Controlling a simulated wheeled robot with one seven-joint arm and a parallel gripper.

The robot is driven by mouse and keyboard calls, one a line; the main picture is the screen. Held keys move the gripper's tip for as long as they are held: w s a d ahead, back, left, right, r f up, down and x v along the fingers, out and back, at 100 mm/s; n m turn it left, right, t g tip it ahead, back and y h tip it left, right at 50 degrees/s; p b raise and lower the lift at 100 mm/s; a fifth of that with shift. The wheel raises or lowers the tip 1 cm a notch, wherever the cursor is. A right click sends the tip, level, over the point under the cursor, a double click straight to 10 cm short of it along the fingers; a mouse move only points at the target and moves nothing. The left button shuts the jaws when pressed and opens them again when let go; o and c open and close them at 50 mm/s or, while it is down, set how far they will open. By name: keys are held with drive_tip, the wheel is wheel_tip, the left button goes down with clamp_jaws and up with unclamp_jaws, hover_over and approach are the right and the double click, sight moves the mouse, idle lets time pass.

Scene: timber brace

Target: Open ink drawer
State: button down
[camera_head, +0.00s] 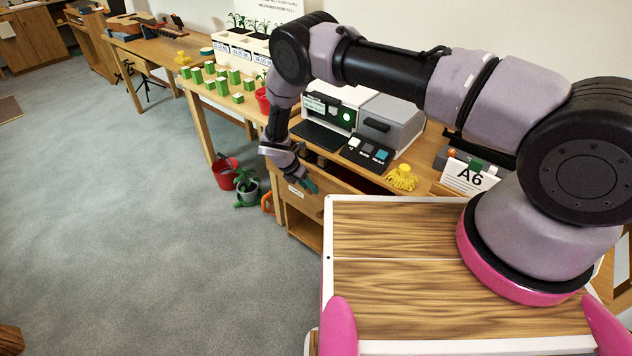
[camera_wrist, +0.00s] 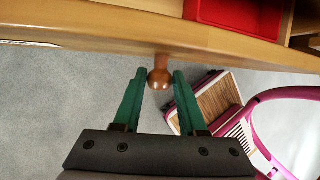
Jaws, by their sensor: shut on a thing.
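The ink drawer (camera_head: 296,192) is in the wooden desk, with a small label on its front. It stands pulled out some way, and part of its inside shows. In the wrist view its wooden front edge (camera_wrist: 90,36) crosses the top, with a red tray (camera_wrist: 238,14) inside behind it. A round brown knob (camera_wrist: 160,80) sticks out from the front. My gripper (camera_wrist: 160,73) has its green fingers on either side of this knob and is shut on it. In the head view my gripper (camera_head: 309,186) is at the drawer front, and the knob is hidden.
The grey floor farther left is clear.

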drive_tip(key=s+a, duration=1.1)
drive_tip(key=s, duration=0.3)
drive_tip(key=shift+s+a, duration=0.25)
drive_tip(key=shift+s, duration=0.1)
drive_tip(key=shift+c, duration=2.3)
unclamp_jaws()
drive_tip(key=v, duration=1.1)
